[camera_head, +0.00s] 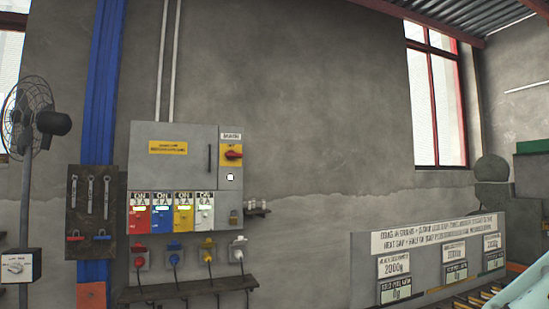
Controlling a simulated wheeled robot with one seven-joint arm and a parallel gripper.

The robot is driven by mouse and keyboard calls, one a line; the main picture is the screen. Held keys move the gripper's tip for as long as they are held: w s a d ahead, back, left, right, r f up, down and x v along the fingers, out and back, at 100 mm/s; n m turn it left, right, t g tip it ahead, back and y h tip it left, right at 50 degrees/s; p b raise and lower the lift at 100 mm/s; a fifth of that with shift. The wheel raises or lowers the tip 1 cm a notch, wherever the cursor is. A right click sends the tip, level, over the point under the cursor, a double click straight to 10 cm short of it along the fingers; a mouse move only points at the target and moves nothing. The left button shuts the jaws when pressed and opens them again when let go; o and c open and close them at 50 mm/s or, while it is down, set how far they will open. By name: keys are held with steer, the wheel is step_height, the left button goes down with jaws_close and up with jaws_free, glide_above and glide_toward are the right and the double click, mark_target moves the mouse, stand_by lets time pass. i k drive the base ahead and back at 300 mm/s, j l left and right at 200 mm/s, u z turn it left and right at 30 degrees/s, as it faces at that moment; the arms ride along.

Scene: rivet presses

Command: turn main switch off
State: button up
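A grey electrical cabinet (185,142) is mounted on the concrete wall, left of the middle of the head view. On its upper right is a yellow plate with a red rotary knob, which I take for the main switch (233,155). The knob's grip looks roughly horizontal; its position marks are too small to read. A small label (231,136) sits above it, also hard to read. My gripper is not in view, and nothing touches the switch.
Below the switch are red, blue, yellow and white switch panels (183,212) marked ON, with plugs and cables beneath. A shelf (187,288) runs under them. A fan (32,118) and tool board (91,213) stand left. A sign panel (430,262) stands lower right.

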mark_target(231, 154)
steer(key=i+j+z, duration=0.55)
steer(key=j+z, duration=0.3)
